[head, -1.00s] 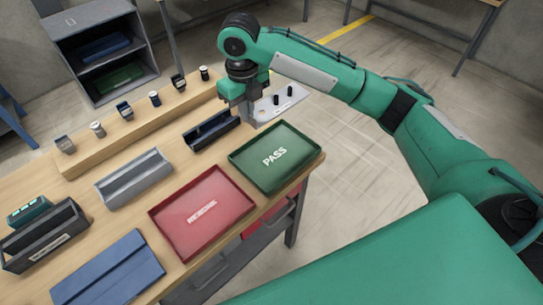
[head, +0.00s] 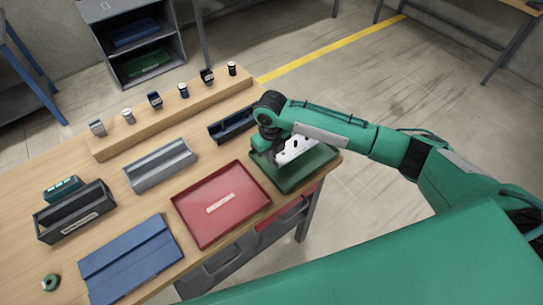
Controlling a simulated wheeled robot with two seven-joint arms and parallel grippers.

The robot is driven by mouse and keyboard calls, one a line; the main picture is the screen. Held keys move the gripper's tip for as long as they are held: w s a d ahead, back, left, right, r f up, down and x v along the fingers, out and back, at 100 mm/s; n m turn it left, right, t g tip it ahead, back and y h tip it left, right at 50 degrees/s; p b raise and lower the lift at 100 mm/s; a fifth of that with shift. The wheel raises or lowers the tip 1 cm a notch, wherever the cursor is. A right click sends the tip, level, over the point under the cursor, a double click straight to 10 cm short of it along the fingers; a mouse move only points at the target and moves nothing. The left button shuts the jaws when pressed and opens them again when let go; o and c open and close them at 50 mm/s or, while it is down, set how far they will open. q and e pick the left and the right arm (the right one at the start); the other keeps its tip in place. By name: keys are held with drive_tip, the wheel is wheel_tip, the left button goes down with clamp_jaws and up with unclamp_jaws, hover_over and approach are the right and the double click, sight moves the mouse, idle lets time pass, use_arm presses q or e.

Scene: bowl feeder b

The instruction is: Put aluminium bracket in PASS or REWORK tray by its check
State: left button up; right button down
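The aluminium bracket (head: 296,147) is a pale plate with dark holes. It is at my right gripper (head: 275,157), over the green PASS tray (head: 318,171) at the right end of the bench. The gripper appears shut on the bracket; its fingertips are mostly hidden by the wrist. I cannot tell whether the bracket touches the tray floor. The PASS lettering is covered by the arm and bracket. The red tray (head: 243,212), with a white label too blurred to read, lies left of the green tray and is empty. My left gripper is out of view.
A dark blue holder (head: 232,124) stands just behind the green tray. A grey channel block (head: 160,166), a black bin (head: 75,213) and a blue panel (head: 130,260) lie further left. A wooden ledge (head: 175,115) with several small parts runs along the back.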

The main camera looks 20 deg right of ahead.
wheel_tip(320, 180, down, 2)
drive_tip(key=shift+f, duration=0.1)
drive_tip(key=shift+f, duration=0.65)
drive_tip(key=c, duration=1.6)
unclamp_jaws()
drive_tip(key=shift+c, duration=0.2)
drive_tip(key=shift+r, duration=0.15)
drive_tip(key=shift+r, duration=0.35)
wheel_tip(320, 180, up, 11)
drive_tip(key=b, duration=0.2)
drive_tip(key=shift+b, duration=0.35)
drive_tip(key=shift+r, duration=0.65)
